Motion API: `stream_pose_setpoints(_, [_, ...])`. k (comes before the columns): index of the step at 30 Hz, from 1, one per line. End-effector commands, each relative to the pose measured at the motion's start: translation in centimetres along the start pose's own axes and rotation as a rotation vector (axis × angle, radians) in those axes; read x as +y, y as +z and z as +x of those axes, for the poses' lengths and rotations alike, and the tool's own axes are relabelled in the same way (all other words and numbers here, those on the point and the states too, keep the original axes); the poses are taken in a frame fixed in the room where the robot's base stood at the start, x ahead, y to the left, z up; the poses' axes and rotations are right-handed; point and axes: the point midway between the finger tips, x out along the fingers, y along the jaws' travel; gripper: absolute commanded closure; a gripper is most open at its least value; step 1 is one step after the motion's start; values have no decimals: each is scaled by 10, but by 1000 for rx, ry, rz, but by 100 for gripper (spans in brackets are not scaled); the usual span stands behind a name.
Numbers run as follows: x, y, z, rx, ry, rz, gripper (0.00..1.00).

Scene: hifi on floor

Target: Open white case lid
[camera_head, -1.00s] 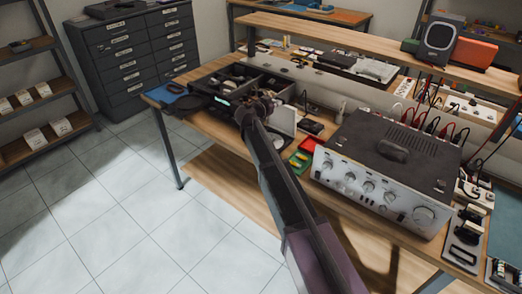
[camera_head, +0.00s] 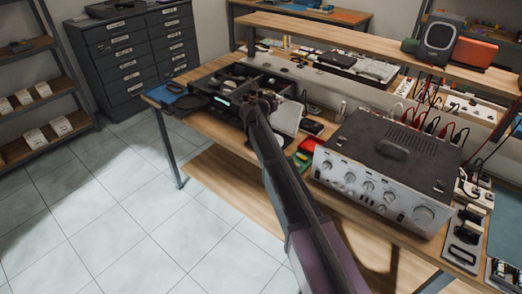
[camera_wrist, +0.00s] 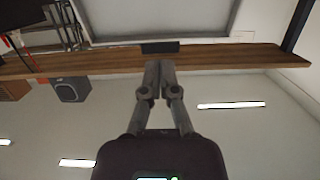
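The white case lid (camera_head: 287,117) stands raised and tilted on the workbench, just right of my gripper (camera_head: 262,100) in the head view. My arm hides much of the case below it. In the wrist view, a pale framed panel (camera_wrist: 155,18), seemingly the lid, fills the top, with a dark piece (camera_wrist: 160,47) at its edge. My gripper (camera_wrist: 160,68) points towards that edge. Its fingers are together, with nothing visible between them. Whether the fingertips touch the lid is not clear.
A black compartment tray (camera_head: 225,85) lies left of and behind the gripper. A silver amplifier (camera_head: 385,165) stands to the right, with red and green bins (camera_head: 301,160) between. A raised wooden shelf (camera_head: 340,35) runs along the back, carrying a speaker (camera_head: 440,38).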

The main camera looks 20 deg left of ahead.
Motion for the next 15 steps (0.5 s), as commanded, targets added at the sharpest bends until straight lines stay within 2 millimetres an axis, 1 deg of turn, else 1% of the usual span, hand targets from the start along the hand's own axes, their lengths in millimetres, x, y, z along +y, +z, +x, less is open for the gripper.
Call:
stream_pose_setpoints(7, [-1, -2, 12, 0, 0, 0, 100])
stream_pose_setpoints(15, [0, -2, 15, 0, 0, 0, 100])
